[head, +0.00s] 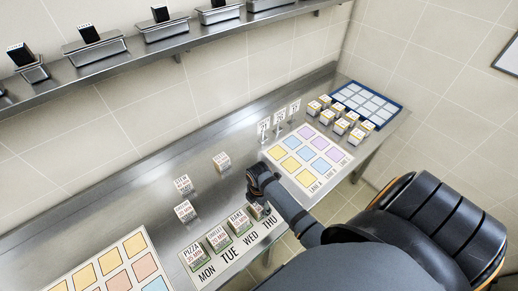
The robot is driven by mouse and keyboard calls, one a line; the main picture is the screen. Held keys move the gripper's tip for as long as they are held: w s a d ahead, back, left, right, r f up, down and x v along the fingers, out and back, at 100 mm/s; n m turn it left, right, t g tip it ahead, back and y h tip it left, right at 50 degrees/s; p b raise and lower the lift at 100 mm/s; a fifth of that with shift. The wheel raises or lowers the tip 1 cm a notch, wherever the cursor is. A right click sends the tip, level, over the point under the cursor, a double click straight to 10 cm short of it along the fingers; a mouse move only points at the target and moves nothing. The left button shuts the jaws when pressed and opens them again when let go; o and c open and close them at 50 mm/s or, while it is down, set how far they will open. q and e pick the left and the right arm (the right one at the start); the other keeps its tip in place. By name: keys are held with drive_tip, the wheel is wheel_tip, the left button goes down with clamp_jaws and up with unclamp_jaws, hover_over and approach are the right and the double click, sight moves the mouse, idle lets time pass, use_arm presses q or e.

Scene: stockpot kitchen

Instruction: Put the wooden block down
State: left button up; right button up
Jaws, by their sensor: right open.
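My right gripper (259,198) is over the right end of the white weekday strip (236,262), near THU. It is open. A small labelled wooden block (256,212) is right at its fingertips, partly hidden by the gripper; I cannot tell whether they touch. Labelled blocks stand along the strip: a PIZZA block (194,257) by MON, another block (218,238) by TUE and another (239,221) by WED. My left gripper is not in view.
A coloured-square sheet (332,176) lies right of my gripper, with several blocks (341,126) and a blue-edged tray (399,122) beyond. A metal shelf (150,52) runs along the wall.

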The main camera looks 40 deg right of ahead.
drive_tip(key=shift+r, duration=0.25)
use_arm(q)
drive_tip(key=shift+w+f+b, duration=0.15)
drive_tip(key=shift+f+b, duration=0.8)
use_arm(e)
wheel_tip(320, 180, up, 12)
